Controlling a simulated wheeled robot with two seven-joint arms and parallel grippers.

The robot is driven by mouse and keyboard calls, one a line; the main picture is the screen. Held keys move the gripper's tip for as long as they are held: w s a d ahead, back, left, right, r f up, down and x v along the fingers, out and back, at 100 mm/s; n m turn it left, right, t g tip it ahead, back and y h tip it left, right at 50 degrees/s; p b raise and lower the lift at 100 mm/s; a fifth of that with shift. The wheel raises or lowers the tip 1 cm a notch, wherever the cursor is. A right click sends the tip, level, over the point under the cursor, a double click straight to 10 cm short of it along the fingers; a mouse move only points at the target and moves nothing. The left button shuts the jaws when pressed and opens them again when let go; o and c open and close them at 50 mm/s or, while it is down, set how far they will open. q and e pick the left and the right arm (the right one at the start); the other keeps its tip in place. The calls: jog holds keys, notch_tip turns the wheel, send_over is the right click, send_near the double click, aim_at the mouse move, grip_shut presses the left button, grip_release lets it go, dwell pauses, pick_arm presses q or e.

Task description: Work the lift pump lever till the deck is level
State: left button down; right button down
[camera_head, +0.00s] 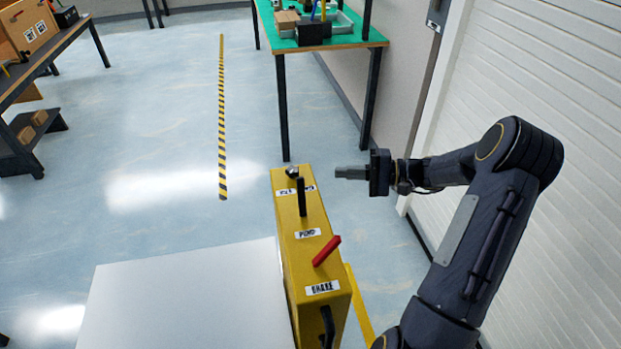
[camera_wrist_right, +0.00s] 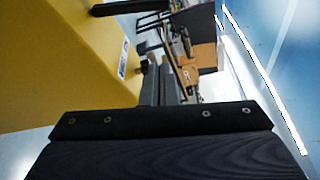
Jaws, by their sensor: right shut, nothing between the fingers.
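A yellow lever console (camera_head: 318,268) stands beside a flat white deck (camera_head: 185,295). A black lever (camera_head: 301,197) stands nearly upright on its top, behind a label that seems to read PUMP (camera_head: 308,233). A red lever (camera_head: 327,250) leans to the right by a label that reads BRAKE (camera_head: 322,288). My right gripper (camera_head: 338,172) is shut and empty, right of the console's far end, pointing left and apart from the black lever. In the right wrist view its fingers (camera_wrist_right: 155,82) show beside the yellow console wall (camera_wrist_right: 60,60). My left gripper is out of view.
A green-topped table (camera_head: 345,42) with boxes stands behind. A white slatted wall (camera_head: 550,80) is close on the right. The floor to the left is open, with a striped line (camera_head: 222,120).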

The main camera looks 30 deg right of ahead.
aim_at(302, 197)
jog(key=p+x, duration=0.1)
jog(key=x, duration=0.8)
jog(key=shift+w+a+r, duration=0.1)
jog(key=shift+w+a, duration=0.05)
jog(key=shift+a, duration=0.2)
jog(key=shift+s+a+r+p, duration=0.1)
jog(key=shift+s+a+p, duration=0.15)
jog(key=shift+p, duration=0.1)
jog(key=shift+s+a+r+p, duration=0.15)
jog(key=shift+s, duration=0.6)
jog(key=shift+s+a+r+p, duration=0.15)
jog(key=shift+s+a, duration=0.05)
jog(key=shift+s, duration=0.55)
